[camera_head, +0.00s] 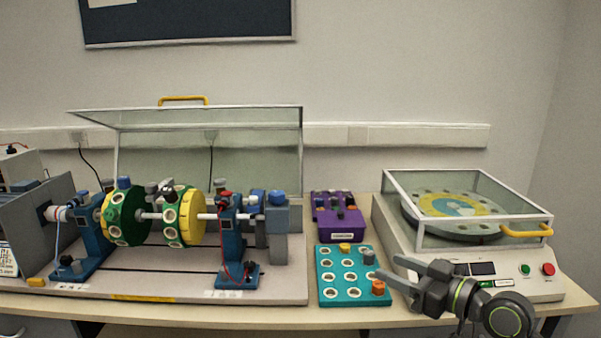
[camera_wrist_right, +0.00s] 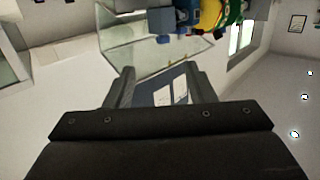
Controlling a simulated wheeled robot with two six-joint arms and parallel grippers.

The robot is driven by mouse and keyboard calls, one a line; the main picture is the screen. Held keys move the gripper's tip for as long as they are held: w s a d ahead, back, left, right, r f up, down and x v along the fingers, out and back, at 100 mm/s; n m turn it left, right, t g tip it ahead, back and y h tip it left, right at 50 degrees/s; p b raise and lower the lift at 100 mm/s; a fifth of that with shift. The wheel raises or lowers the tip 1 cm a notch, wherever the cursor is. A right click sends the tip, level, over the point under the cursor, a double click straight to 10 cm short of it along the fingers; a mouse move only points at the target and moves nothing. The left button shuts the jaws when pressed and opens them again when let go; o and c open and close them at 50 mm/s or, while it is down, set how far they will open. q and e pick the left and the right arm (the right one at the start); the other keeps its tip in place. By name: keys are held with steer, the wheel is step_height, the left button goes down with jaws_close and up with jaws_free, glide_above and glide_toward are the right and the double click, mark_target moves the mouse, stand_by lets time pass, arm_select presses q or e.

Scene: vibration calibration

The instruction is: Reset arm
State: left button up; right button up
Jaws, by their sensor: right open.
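My right gripper (camera_head: 392,274) is in front of the white balancing machine at the lower right in the head view. Its fingers point left, over the right edge of the teal tray. The jaws are open, and nothing shows between them. In the right wrist view the two fingers (camera_wrist_right: 158,88) stand apart, with the wall board and a glass cover behind them. My left gripper does not show in either view.
The teal tray (camera_head: 326,262) holds several round weights. A purple box (camera_head: 324,229) stands behind it. The rotor rig with green-yellow discs (camera_head: 126,216) sits left under a raised clear cover (camera_head: 250,112). The white machine (camera_head: 400,240) has a closed glass lid (camera_head: 400,182).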

steer(key=s+d+f+m+g+h, duration=0.1)
steer(key=s+f+m+h, duration=0.15)
steer(key=s+f, duration=0.55)
steer(key=s+d+f+m+g+h, duration=0.1)
steer(key=s+d+f+g+h, duration=0.2)
steer(key=f, duration=0.8)
steer(key=s+d+f+m+g+h, duration=0.2)
steer(key=s+f+h, duration=0.15)
steer(key=s, duration=0.45)
steer(key=s+d+f+m+g+h, duration=0.1)
steer(key=s+d+f+m+h, duration=0.2)
steer(key=s, duration=0.5)
steer(key=s+d+f+m+g+h, duration=0.15)
steer(key=s+f, duration=0.25)
steer(key=s, duration=0.4)
step_height(320, 180, down, 20)
steer(key=d+n+g+p, duration=0.1)
steer(key=d+g+p, duration=0.1)
steer(key=p, duration=0.2)
arm_select(q)
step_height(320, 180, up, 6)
steer(key=p, duration=0.3)
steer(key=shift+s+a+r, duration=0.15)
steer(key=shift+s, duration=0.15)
arm_select(e)
steer(key=s+a+f, duration=0.1)
steer(key=s+f, duration=1.1)
steer(key=s, duration=0.3)
steer(key=shift+f+g+y, duration=0.35)
steer(key=shift+y, duration=0.1)
